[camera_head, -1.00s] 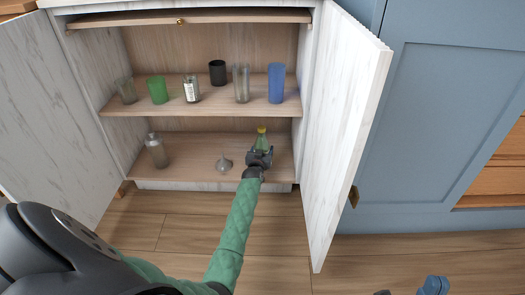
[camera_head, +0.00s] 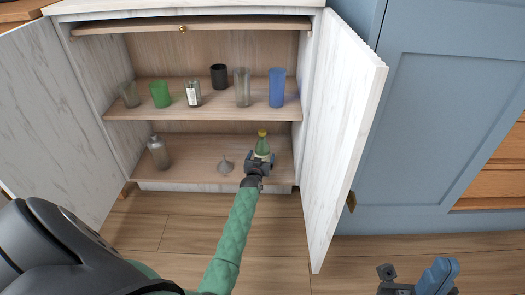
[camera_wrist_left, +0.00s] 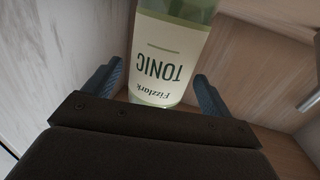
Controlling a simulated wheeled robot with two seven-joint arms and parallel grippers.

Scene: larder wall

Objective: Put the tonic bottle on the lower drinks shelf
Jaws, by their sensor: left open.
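The tonic bottle (camera_head: 263,147), green with a yellow cap and pale label, stands upright on the lower shelf (camera_head: 195,172), toward its right end. My left gripper (camera_head: 260,164) is open just in front of the bottle, low down. In the left wrist view the bottle (camera_wrist_left: 172,55) shows its label upside down, beyond and between the spread fingers (camera_wrist_left: 157,88), with gaps on both sides. Its top is out of that view. Part of my right gripper (camera_head: 415,280) shows at the bottom right, far from the shelf; its jaw state is unclear.
Several glasses, including a blue one (camera_head: 276,88), stand on the upper shelf. The open right door (camera_head: 338,130) is close beside my left arm.

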